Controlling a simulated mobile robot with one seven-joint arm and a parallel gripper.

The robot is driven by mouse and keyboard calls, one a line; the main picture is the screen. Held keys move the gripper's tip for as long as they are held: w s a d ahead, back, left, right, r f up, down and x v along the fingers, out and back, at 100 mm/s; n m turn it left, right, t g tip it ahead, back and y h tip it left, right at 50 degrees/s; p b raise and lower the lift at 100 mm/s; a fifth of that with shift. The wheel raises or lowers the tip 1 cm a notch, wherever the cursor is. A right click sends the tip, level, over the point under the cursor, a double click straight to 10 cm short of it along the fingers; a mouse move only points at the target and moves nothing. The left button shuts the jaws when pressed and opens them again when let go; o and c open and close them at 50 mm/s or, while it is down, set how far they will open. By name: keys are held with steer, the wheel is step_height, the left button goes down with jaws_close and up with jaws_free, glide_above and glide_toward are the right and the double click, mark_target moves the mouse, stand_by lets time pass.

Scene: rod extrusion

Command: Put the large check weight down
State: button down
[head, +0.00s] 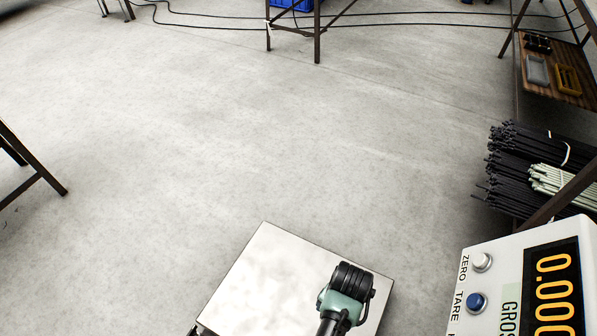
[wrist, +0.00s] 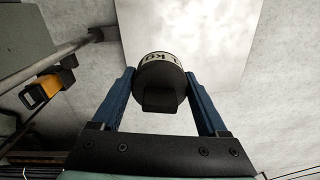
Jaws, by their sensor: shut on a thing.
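The large check weight (wrist: 160,84) is a dark cylinder with a pale band marked "kg". In the wrist view it sits between the two blue fingers of my gripper (wrist: 160,76), which is shut on it. Behind it is the pale metal plate of the scale (wrist: 215,35), which also shows at the bottom of the head view (head: 265,275). The gap between weight and plate cannot be judged. In the head view my black and green wrist covers the plate's right part, and the weight is hidden. The scale display (head: 553,290) shows zeros, cut off at the frame edge.
ZERO (head: 481,262) and TARE (head: 475,302) buttons sit beside the display. Bundles of black rods (head: 510,170) and pale rods (head: 560,185) lie at the right. A wooden shelf with trays (head: 553,75) stands behind them. The grey floor (head: 220,120) beyond the plate is clear.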

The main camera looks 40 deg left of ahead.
steer(key=n+b, duration=0.2)
steer(key=b, duration=3.3)
glide_above(289, 321)
step_height(289, 321, down, 32)
step_height(289, 321, down, 11)
steer(key=b, duration=1)
steer(key=shift+a+f, duration=0.1)
steer(key=shift+a, duration=0.05)
jaws_free()
steer(key=shift+f, duration=0.1)
